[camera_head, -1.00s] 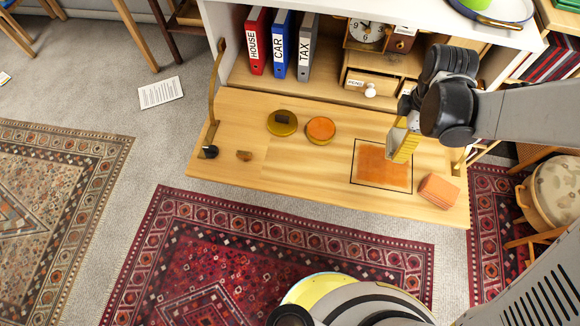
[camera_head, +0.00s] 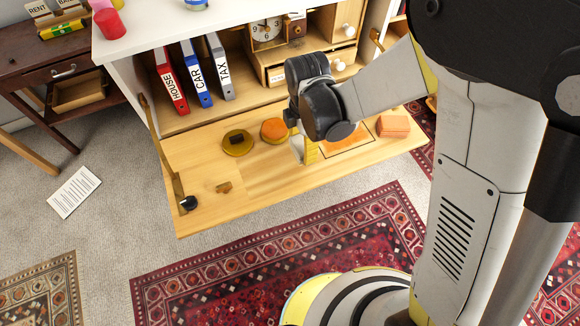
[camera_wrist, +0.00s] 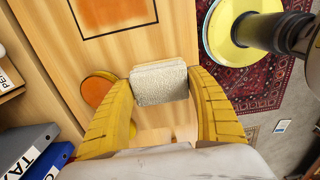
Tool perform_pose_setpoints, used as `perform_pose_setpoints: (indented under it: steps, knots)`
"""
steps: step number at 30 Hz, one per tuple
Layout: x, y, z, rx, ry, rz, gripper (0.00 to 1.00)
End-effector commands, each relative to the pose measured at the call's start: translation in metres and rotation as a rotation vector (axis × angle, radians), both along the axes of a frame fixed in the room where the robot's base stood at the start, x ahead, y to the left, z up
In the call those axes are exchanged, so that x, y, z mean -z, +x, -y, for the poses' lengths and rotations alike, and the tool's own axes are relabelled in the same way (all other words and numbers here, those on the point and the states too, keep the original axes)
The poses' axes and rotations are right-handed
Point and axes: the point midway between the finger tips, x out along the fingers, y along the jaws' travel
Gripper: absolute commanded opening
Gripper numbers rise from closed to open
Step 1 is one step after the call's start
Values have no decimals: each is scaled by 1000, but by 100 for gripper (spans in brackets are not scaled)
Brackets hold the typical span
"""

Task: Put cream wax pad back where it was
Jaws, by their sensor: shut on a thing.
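In the wrist view the cream wax pad (camera_wrist: 159,83), a pale grainy block, sits between the yellow fingers of my gripper (camera_wrist: 160,88), which is shut on it. In the head view my gripper (camera_head: 307,151) hangs over the wooden flap (camera_head: 270,180), left of a black-outlined square (camera_head: 345,139) with an orange patch. The pad is mostly hidden there by the gripper and wrist. I cannot tell its exact height above the flap.
On the flap stand an orange round tin (camera_head: 274,130), an olive round tin (camera_head: 238,143) with a dark piece on it, a terracotta block (camera_head: 393,126), a small brown piece (camera_head: 224,187) and a dark object (camera_head: 188,203). Binders (camera_head: 196,72) stand behind. The flap's front middle is clear.

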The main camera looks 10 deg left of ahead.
Motion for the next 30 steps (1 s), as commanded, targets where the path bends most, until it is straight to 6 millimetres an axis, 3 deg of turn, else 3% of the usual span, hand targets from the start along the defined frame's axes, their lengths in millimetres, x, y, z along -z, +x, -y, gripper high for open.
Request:
perform_pose_setpoints:
  steps: [1,6,11,18,29,30]
  knots:
    - [10,-8,-9,-4,0,0,42]
    - [21,-22,-24,-2,0,0,42]
    - [30,-25,-26,1,0,0,42]
    - [63,-25,-26,1,0,0,42]
    - [66,-24,-26,1,0,0,42]
    - [65,-24,-26,1,0,0,75]
